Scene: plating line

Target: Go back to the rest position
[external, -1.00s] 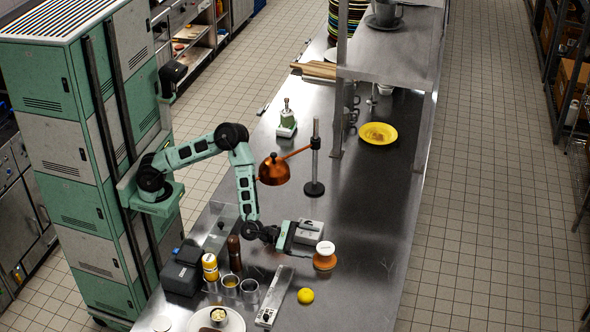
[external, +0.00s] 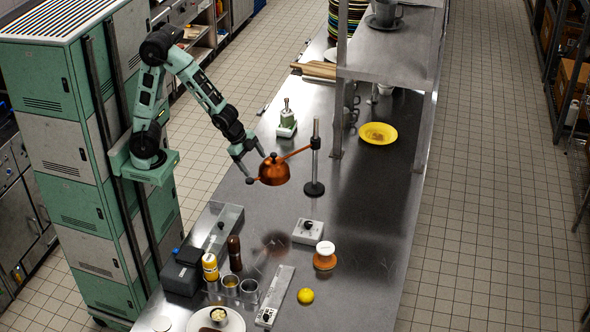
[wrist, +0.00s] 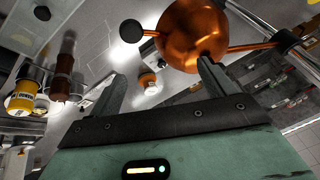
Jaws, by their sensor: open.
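My gripper (external: 251,166) is open, raised above the steel counter beside the copper heat-lamp dome (external: 274,172). In the wrist view, my two fingers (wrist: 160,82) stand wide apart with nothing between them. The dome (wrist: 190,38) fills the upper part of that view, and the right fingertip overlaps its lower edge in the picture. I cannot tell whether they touch. My arm is bent up near its column and reaches down to the right.
A yellow plate (external: 378,134) lies farther back.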

